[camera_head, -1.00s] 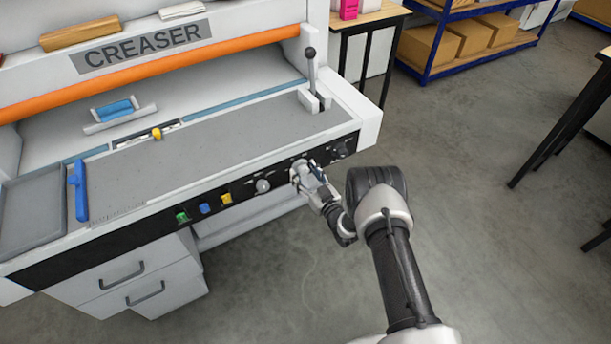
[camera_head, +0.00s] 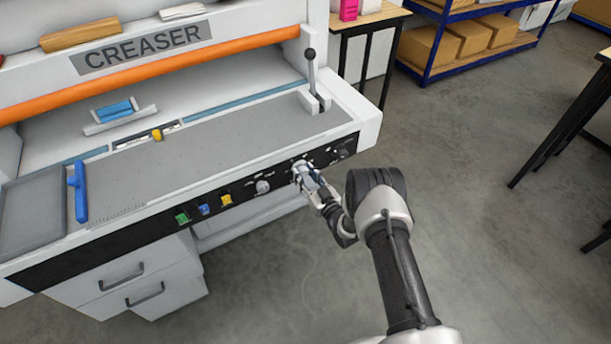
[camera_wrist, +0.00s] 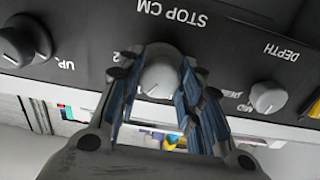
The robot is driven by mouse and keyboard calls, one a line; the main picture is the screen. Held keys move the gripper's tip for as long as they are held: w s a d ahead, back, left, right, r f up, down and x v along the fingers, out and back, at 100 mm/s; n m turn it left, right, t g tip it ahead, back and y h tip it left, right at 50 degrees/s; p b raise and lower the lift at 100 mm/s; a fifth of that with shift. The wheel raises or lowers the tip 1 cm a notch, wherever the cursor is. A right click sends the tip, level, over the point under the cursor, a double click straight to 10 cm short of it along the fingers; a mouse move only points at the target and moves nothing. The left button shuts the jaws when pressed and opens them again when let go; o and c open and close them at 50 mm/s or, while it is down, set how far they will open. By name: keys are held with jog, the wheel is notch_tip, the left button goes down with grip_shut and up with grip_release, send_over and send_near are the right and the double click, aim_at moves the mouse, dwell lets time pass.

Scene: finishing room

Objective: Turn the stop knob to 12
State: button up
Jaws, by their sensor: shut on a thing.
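The stop knob (camera_wrist: 160,76) is a light grey dial on the black front panel (camera_head: 236,184) of the creaser. It sits under the label "STOP CM", which appears upside down in the wrist view. My gripper (camera_wrist: 160,88) is shut on the knob, with one blue-padded finger on each side. The fingers cover part of the scale, and I cannot tell which number the knob points to.
The depth knob (camera_wrist: 268,97) is close on one side, and a black knob (camera_wrist: 24,42) is on the other. Green (camera_head: 182,218), blue (camera_head: 204,209) and yellow (camera_head: 226,199) buttons lie left along the panel. An upright lever (camera_head: 311,72) stands above.

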jog(key=shift+m, duration=0.3)
jog(key=m+b, duration=0.3)
jog(key=m, duration=0.2)
jog(key=shift+a+f, duration=0.1)
jog(key=m+b, duration=0.2)
jog(key=m, duration=0.4)
jog(key=shift+s, duration=0.1)
dwell(0.5)
jog(key=o, duration=1.1)
jog(key=shift+c, duration=0.2)
jog(key=v, duration=1.2)
